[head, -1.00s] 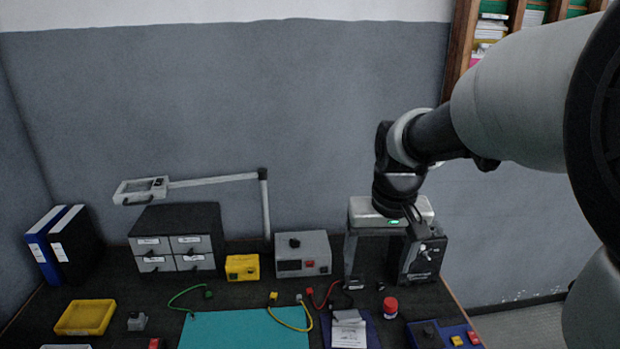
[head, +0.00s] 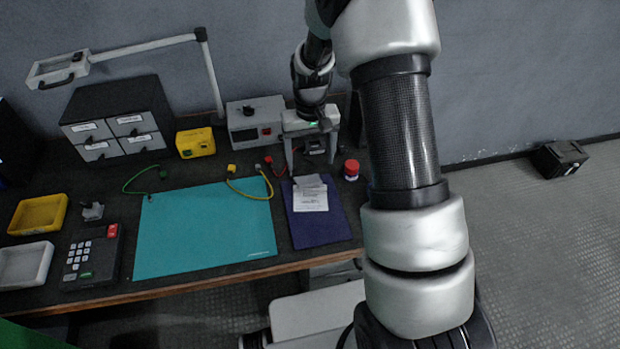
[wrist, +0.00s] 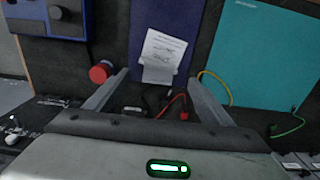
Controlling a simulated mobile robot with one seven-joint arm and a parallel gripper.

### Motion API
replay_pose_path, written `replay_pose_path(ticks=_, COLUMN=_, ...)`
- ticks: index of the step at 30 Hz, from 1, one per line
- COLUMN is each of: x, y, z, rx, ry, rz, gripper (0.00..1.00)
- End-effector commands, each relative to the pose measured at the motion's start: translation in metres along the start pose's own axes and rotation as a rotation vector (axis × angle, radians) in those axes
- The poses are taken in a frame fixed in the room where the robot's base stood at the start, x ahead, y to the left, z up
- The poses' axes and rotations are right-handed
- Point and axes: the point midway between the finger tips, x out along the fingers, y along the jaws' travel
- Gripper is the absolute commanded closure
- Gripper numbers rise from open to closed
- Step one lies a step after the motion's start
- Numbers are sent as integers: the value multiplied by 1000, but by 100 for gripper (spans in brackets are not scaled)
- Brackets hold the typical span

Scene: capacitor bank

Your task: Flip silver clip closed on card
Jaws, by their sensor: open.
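A dark blue board (head: 322,226) lies on the bench with a white printed card (head: 311,200) on it. The silver clip (head: 308,181) is at the card's far end, and its exact angle is hard to tell. In the wrist view, the board (wrist: 160,16), card (wrist: 162,46) and grey clip plate (wrist: 157,73) lie ahead of my gripper (wrist: 158,78). The clip appears between the two spread fingers in that view. In the head view, my gripper (head: 312,166) is open and empty, pointing down just behind the clip. No contact with the clip is visible.
A red-capped round object (head: 351,168) stands right of the clip, near my fingers. A grey meter box (head: 256,121) stands behind. My arm hides the bench's right side.

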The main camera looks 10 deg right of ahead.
Motion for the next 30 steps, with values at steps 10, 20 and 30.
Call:
replay_pose_path(ticks=10, x=70, y=0, z=1, rx=0, ry=-3, rz=0, gripper=25)
replay_pose_path(ticks=20, x=88, y=0, z=0, rx=0, ry=1, rz=0, gripper=25)
replay_pose_path(ticks=30, x=88, y=0, z=0, rx=0, ry=1, rz=0, gripper=50)
